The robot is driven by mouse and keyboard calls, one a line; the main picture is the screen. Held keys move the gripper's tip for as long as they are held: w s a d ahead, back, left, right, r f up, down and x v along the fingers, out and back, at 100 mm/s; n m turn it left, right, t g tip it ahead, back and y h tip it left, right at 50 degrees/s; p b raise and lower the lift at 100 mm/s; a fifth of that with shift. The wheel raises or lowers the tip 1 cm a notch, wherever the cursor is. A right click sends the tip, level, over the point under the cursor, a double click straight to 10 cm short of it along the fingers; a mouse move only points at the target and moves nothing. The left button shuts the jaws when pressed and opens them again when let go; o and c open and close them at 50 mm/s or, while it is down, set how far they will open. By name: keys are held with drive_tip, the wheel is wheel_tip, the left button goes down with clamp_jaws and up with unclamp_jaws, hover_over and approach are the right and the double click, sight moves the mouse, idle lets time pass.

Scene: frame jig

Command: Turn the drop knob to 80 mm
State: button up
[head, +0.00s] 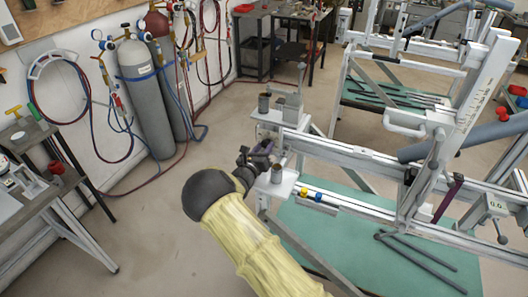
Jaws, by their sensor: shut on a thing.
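My gripper (257,158) is at the left end of the white jig (345,158), between its two small end plates. It is shut on what seems to be the drop knob, which the dark fingers and wrist hide almost wholly. I cannot make out the knob's shape or its angle. A tall white upright (470,105) with a printed scale stands at the right, too small to read. A small readout box (495,205) at the lower right seems to show 0.0.
Gas cylinders (148,95) stand by the left wall. The floor left of my arm is clear.

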drive_tip(key=shift+a+r, duration=0.1)
idle(0.3)
drive_tip(key=o, duration=1)
drive_tip(key=b+v, duration=0.3)
drive_tip(key=v, duration=1.4)
drive_tip(key=shift+s, duration=0.25)
drive_tip(key=shift+c, duration=0.4)
